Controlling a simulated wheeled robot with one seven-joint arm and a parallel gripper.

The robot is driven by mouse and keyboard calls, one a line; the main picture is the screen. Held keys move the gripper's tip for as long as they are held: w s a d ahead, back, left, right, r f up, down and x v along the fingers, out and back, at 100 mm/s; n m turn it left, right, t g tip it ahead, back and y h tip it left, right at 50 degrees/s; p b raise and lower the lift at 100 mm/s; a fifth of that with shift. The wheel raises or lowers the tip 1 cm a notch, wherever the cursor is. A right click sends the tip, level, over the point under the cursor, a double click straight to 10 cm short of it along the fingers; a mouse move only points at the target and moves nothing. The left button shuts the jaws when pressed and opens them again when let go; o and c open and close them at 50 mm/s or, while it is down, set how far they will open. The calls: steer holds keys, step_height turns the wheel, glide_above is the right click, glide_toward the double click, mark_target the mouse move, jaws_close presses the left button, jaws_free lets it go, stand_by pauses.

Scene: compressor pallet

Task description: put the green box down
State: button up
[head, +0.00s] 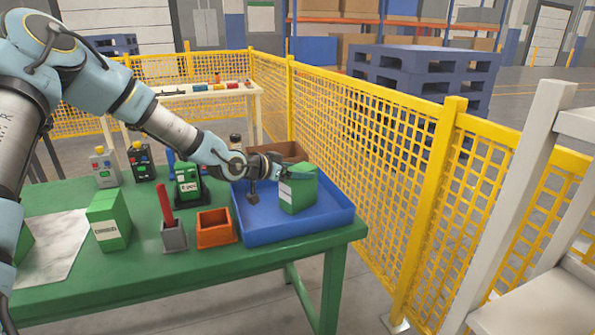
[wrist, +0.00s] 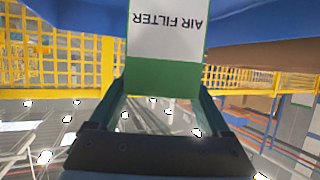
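A green box (head: 299,191) with a white label is at the blue tray (head: 290,234) on the right end of the green table. My gripper (head: 282,174) reaches it from the left, near its top. In the wrist view the box (wrist: 165,75) sits between my two fingers (wrist: 160,110), which appear closed against its sides. Its label reads "AIR FILTER" upside down. The box looks upright, with its lower end within the tray's outline. I cannot tell whether its bottom touches the tray floor.
An orange bin (head: 216,229) and a grey holder with a red handle (head: 167,205) stand left of the tray. Another green box (head: 109,220) stands further left. A brown carton (head: 278,152) is behind the tray. A yellow fence (head: 385,150) runs along the right.

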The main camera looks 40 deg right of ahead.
steer(key=shift+o, duration=1.3)
steer(key=shift+r, duration=0.1)
steer(key=b+v, duration=0.1)
steer(key=v, duration=1.1)
steer(key=shift+s, duration=0.1)
